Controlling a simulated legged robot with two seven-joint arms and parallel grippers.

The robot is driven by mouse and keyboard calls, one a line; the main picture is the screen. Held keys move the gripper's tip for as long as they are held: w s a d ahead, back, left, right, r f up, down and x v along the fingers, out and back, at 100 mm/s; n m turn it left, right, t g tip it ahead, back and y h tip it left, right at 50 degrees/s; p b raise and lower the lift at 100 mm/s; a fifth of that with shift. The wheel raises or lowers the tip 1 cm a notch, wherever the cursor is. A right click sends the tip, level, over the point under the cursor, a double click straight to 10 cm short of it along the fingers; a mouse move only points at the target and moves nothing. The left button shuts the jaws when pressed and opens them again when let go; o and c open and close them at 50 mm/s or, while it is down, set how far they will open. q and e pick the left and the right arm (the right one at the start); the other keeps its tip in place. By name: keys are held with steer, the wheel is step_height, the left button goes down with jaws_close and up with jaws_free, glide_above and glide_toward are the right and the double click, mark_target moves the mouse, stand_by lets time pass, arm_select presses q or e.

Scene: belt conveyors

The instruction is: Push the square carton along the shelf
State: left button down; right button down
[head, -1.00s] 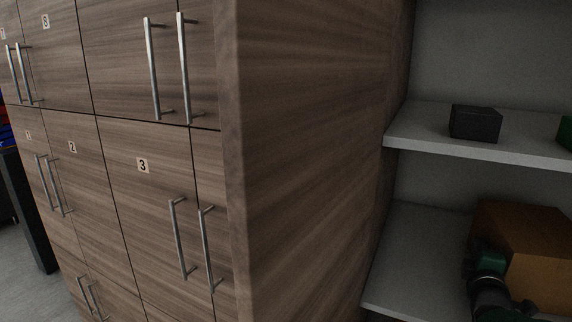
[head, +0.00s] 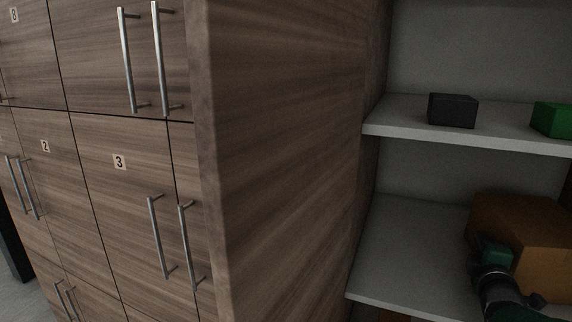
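A brown carton (head: 535,232) sits on the lower shelf (head: 405,245) at the right side of the head view. My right gripper (head: 484,246) is at the carton's left front side, its dark fingers close against it or touching it; I cannot tell which. Its fingers are too dark to show whether they are open or shut. The arm hides part of the carton's front. My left gripper is not in the view.
A small black box (head: 453,110) and a green box (head: 553,119) stand on the upper shelf (head: 400,127). A wooden cabinet wall (head: 280,160) bounds the shelves at the left. The lower shelf is clear between this wall and the carton.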

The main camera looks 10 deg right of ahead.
steer(key=shift+s+d+f, duration=0.1)
steer(key=shift+s+d, duration=0.55)
steer(key=shift+s, duration=0.05)
steer(key=shift+s+d+b, duration=0.35)
steer(key=shift+s+d, duration=0.85)
steer(key=shift+s, duration=0.1)
steer(key=shift+w+a+b, duration=0.4)
steer(key=shift+w+b, duration=0.1)
steer(key=shift+b, duration=0.1)
steer(key=shift+w+a, duration=0.25)
steer(key=shift+w, duration=0.05)
steer(key=shift+s+a+b, duration=0.15)
steer(key=shift+b, duration=0.15)
steer(key=b+v, duration=0.4)
steer(key=v, duration=0.6)
steer(key=shift+s, duration=0.1)
steer(key=p+v, duration=0.2)
steer(key=v, duration=0.1)
steer(key=shift+r, duration=0.35)
steer(key=shift+s+a+f, duration=0.1)
steer(key=shift+s, duration=0.2)
steer(key=shift+f, duration=0.15)
